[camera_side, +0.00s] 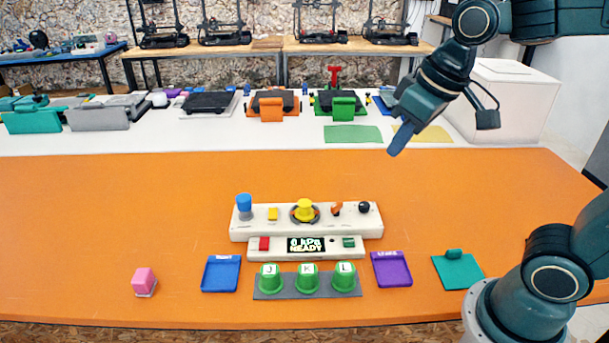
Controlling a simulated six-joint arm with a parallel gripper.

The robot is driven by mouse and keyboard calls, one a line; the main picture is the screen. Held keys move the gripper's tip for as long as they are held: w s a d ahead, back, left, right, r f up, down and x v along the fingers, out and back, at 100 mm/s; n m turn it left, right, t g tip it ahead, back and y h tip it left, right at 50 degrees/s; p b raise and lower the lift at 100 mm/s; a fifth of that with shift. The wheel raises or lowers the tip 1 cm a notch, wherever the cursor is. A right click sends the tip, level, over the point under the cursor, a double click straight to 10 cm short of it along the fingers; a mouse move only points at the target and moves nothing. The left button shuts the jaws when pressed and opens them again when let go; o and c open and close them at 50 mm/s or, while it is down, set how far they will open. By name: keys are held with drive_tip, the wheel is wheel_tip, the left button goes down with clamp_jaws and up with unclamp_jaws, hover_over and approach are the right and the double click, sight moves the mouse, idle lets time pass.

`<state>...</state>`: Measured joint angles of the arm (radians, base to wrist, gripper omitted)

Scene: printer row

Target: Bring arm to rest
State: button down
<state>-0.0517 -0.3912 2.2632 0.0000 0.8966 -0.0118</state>
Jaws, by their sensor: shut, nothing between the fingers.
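My gripper (396,142) hangs in the upper right of the side view, at the end of my dark teal arm. It points down and left, above the far edge of the orange table (480,190). Its fingers look closed together and hold nothing. It is well apart from the control panel (240,232) and touches nothing that I can see. My arm is raised and bent, with its base at the lower right.
The panel has a blue knob (244,202), a yellow knob (305,208) and a display. In front are green cups (307,279), blue (221,274) and purple (391,269) trays, a teal tray (458,270) and a pink cube (144,281). A white box (510,100) stands behind my arm.

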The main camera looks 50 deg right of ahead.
drive_tip(key=s+d+f+t, duration=0.1)
drive_tip(key=s, duration=0.8)
drive_tip(key=shift+d+f+m, duration=0.2)
drive_tip(key=shift+m, duration=0.2)
drive_tip(key=shift+w, duration=0.15)
drive_tip(key=w+a+m+g, duration=0.2)
drive_tip(key=w+a+m, duration=0.2)
drive_tip(key=w, duration=1.3)
drive_tip(key=w+a+f+m+g, duration=0.1)
drive_tip(key=w+a+f+m, duration=0.1)
drive_tip(key=w+a+f, duration=0.2)
drive_tip(key=w+a+f+m+g, duration=0.2)
drive_tip(key=w+a+f+m, duration=0.1)
drive_tip(key=w+f, duration=0.6)
drive_tip(key=shift+w+a+f, duration=0.2)
drive_tip(key=shift+w+a, duration=0.35)
drive_tip(key=shift+a, duration=0.3)
drive_tip(key=shift+f, duration=0.1)
